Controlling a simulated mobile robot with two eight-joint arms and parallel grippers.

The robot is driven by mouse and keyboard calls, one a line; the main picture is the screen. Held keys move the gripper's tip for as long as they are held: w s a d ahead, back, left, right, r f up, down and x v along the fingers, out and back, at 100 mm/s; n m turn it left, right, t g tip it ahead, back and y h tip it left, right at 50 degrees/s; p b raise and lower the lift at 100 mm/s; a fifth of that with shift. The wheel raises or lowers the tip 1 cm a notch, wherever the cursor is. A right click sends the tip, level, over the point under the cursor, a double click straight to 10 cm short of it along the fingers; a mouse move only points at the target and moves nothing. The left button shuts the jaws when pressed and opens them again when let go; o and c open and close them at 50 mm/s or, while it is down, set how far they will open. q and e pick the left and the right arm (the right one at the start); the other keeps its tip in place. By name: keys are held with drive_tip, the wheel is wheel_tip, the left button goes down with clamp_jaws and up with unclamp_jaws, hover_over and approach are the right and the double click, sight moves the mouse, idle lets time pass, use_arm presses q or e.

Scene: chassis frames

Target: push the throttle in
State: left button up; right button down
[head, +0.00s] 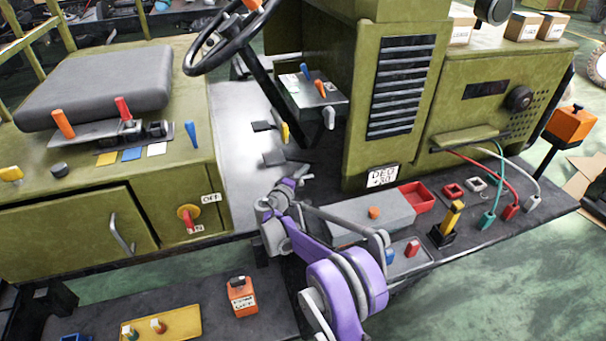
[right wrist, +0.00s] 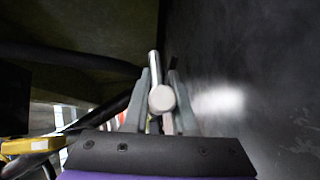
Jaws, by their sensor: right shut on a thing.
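A pale grey rod with a round end, the pale knob (right wrist: 161,98), stands between the fingers of my right gripper in the right wrist view. It appears to be the throttle, but no label on it shows. My right gripper (right wrist: 161,92) is shut on it. In the head view my right gripper (head: 290,182) is over the dark vehicle floor, below the small control box; its fingertips are hard to make out and I cannot see the knob there. My left gripper is not in view.
The control box (head: 310,92) carries blue and orange levers and a grey handle (head: 329,118). A yellow lever (head: 285,132) rises from the floor near my gripper. The steering wheel (head: 229,40) is above left. A grey box (head: 372,217) lies beside my right arm.

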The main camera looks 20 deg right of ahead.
idle(0.8)
drive_tip(key=d, duration=0.6)
drive_tip(key=shift+w+d, duration=0.1)
drive_tip(key=shift+d, duration=0.05)
drive_tip(key=c, duration=1.1)
unclamp_jaws()
drive_tip(key=o, duration=0.4)
drive_tip(key=shift+d, duration=0.1)
drive_tip(key=shift+c, duration=0.2)
